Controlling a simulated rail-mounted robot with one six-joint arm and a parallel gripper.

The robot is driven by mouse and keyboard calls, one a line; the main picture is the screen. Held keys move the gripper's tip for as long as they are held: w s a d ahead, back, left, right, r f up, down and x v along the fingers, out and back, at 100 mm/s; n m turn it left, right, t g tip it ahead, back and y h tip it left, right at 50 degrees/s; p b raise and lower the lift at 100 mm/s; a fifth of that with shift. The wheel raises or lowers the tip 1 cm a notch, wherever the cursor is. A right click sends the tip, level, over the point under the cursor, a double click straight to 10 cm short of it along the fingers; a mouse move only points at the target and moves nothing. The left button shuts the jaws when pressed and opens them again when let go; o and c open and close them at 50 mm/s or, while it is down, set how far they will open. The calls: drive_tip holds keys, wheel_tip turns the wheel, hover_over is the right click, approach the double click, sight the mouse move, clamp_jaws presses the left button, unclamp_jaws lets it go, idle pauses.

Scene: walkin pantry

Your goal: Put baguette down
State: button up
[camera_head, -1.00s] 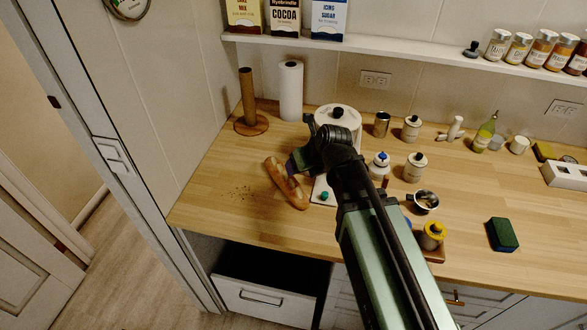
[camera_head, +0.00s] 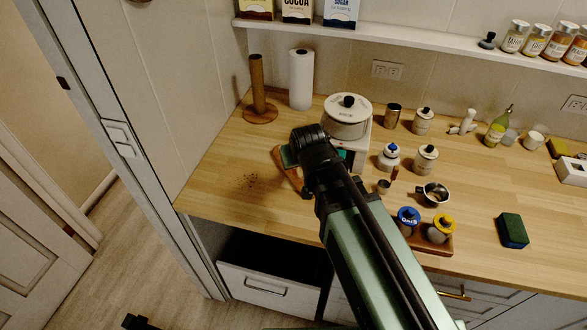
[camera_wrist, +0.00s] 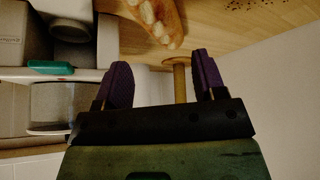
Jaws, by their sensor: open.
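The baguette (camera_head: 277,157) lies on the wooden counter at the left, mostly hidden behind my gripper and wrist in the head view. In the wrist view the baguette (camera_wrist: 158,18), brown with pale scores, shows at the top edge, resting on the counter. My gripper (camera_wrist: 163,76) has its two purple fingers spread, with nothing held between them. The baguette lies beyond the fingertips and looks apart from them. In the head view my gripper is above the baguette, its fingers hidden.
A white pot (camera_head: 347,118) stands on a pale appliance just right of my gripper. A wooden rod stand (camera_head: 258,90) and paper roll (camera_head: 301,80) are behind. Several jars stand to the right.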

sight(295, 172)
drive_tip(key=shift+n, duration=0.9)
drive_tip(key=b+x, duration=0.4)
drive_tip(key=x, duration=0.1)
drive_tip(key=shift+f+b, duration=0.25)
drive_tip(key=shift+b, duration=0.1)
drive_tip(key=shift+w+f, duration=0.2)
drive_tip(key=shift+w, duration=0.05)
drive_tip(key=shift+r, duration=0.1)
drive_tip(key=b+x, duration=0.4)
drive_tip(key=x, duration=0.1)
drive_tip(key=shift+d+b, duration=0.1)
drive_tip(key=shift+b, duration=0.3)
drive_tip(key=c, duration=0.7)
